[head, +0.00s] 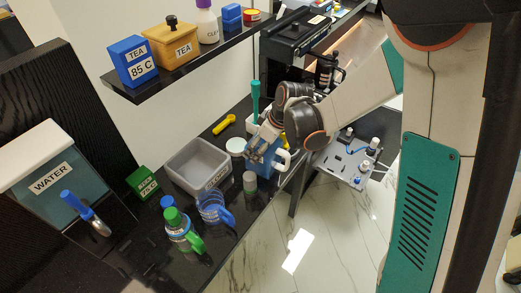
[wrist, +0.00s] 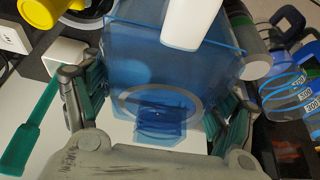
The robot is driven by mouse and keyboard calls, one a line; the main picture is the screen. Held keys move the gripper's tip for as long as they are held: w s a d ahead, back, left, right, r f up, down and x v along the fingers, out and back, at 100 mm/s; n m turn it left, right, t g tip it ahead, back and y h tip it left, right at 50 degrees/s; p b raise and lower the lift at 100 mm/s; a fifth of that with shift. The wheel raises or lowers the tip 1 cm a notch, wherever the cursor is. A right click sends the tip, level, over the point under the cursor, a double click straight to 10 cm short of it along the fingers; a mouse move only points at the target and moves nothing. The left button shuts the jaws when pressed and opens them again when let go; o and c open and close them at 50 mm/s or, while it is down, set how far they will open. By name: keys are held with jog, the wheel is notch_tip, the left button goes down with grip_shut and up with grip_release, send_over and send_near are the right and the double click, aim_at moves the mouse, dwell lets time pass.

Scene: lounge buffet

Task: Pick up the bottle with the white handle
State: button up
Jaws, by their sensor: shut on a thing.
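The bottle with the white handle (head: 263,157) is blue and see-through and stands at the counter's front edge in the head view. Its white handle (head: 283,160) points right. My gripper (head: 266,138) comes down on it from above. In the wrist view the blue bottle (wrist: 165,60) fills the middle between the two fingers of my gripper (wrist: 158,105), which is shut on its sides. The white handle (wrist: 190,22) shows at the top there. Its base is partly hidden, so I cannot tell whether it touches the counter.
Left of the bottle are a round white lid (head: 236,146), a small grey-green container (head: 250,182) and a grey bin (head: 199,165). A blue-handled jug (head: 213,208) and a green-handled bottle (head: 180,230) stand nearer. A shelf (head: 190,62) hangs above the counter. A teal-handled tool (head: 256,95) stands close behind.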

notch_tip(320, 180, up, 17)
jog(key=p, duration=0.4)
jog(key=shift+f, duration=0.15)
